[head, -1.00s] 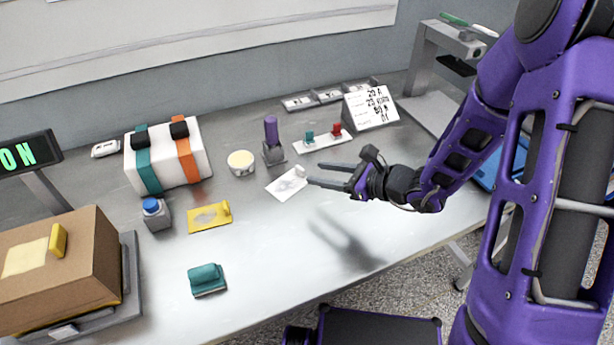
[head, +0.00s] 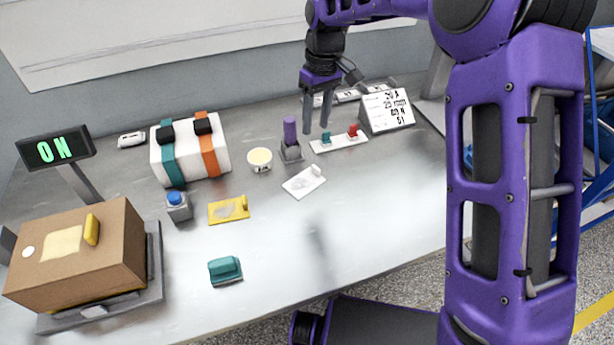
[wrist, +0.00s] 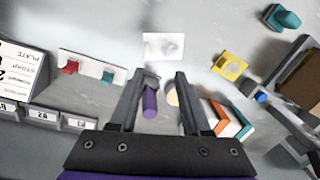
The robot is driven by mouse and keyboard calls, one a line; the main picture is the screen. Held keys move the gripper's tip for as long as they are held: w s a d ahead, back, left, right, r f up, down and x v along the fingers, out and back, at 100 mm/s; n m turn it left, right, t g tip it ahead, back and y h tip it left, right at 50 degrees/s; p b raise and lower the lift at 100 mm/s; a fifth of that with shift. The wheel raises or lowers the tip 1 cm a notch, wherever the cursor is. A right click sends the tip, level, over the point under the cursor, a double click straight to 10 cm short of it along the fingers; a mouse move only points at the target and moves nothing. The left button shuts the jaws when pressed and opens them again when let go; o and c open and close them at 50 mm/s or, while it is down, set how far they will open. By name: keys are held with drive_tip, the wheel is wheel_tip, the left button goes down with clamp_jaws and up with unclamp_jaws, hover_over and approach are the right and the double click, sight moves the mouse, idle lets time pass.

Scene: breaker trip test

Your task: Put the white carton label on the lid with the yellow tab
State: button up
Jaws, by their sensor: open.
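The white carton label (head: 303,182) lies flat on the bench, a pale card with a raised white tab and a grey mark. It also shows in the wrist view (wrist: 163,46), beyond my fingertips. A brown carton (head: 110,265) stands at the left; a yellow tab (head: 91,229) stands on its top beside a pale yellow patch. My gripper (head: 317,130) points down, open and empty, above the back of the bench near the purple-handled stamp (head: 290,132). In the wrist view the purple handle shows between the fingers (wrist: 164,75), apart from them.
A yellow card (head: 229,210) and a teal block (head: 225,270) lie left of the label. A red and teal switch plate (head: 338,143) is at right. The front right bench is clear.

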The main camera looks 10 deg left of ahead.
drive_tip(key=w+r+n+t, duration=0.1)
drive_tip(key=w, duration=0.1)
drive_tip(key=b, duration=0.1)
hover_over(316, 167)
drive_tip(key=shift+h, duration=0.4)
wheel_tip(316, 167, down, 12)
drive_tip(key=shift+w+r, duration=0.1)
drive_tip(key=shift+r, duration=0.05)
wheel_tip(316, 167, down, 5)
drive_tip(key=shift+f, duration=0.15)
clamp_jaws()
